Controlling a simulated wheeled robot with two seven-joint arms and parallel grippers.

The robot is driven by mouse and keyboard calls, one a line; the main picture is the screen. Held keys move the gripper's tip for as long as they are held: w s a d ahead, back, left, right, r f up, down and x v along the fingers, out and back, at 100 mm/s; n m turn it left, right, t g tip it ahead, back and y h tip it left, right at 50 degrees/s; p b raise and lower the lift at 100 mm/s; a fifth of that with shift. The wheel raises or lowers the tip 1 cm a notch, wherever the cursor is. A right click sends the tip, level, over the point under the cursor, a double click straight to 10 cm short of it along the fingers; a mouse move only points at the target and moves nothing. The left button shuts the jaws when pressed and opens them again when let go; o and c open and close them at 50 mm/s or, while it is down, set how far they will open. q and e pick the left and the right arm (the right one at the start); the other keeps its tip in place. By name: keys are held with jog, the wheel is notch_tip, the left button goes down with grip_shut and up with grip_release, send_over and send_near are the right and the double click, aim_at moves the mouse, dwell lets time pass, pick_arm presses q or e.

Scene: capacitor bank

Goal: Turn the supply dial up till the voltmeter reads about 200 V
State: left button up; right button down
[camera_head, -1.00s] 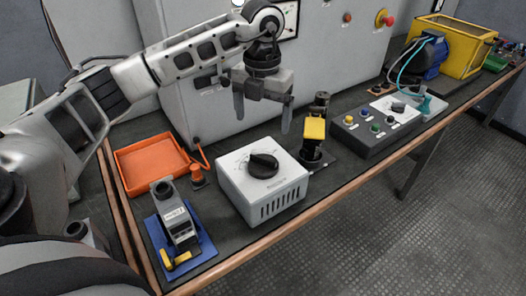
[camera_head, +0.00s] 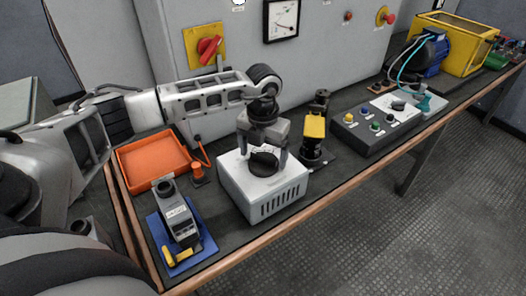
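The supply is a white box (camera_head: 236,191) with vents on its front, standing on the dark bench. Its black dial (camera_head: 264,164) is on the top face. My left gripper (camera_head: 264,158) points down over the dial, with one finger on each side of it. The fingers look apart; I cannot tell whether they touch the dial. The gripper partly hides the dial and its pointer. The voltmeter (camera_head: 282,18) is a square white-faced gauge on the grey cabinet; its needle is too small to read. My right gripper is not in view.
An orange tray (camera_head: 121,160) and a blue-based device (camera_head: 180,226) lie left of the supply. A black stand with a yellow part (camera_head: 314,127) is close on its right, then a button box (camera_head: 368,139). A red switch (camera_head: 208,48) is on the cabinet.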

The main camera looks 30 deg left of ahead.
pick_arm(q)
jog(key=c, duration=0.9)
jog(key=shift+o, duration=0.2)
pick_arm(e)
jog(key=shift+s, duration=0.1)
pick_arm(q)
jog(key=shift+m+b, duration=0.35)
jog(key=shift+m, duration=0.05)
jog(key=m+b, duration=0.1)
jog(key=m, duration=0.1)
jog(key=shift+m, duration=0.3)
jog(key=shift+a+m+b, duration=0.1)
jog(key=shift+m+b, duration=0.5)
jog(key=shift+m, duration=0.5)
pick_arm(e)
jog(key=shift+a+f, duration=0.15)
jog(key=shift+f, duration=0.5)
pick_arm(q)
jog(key=shift+r, duration=0.1)
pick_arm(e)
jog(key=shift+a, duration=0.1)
pick_arm(q)
jog(key=o, duration=1)
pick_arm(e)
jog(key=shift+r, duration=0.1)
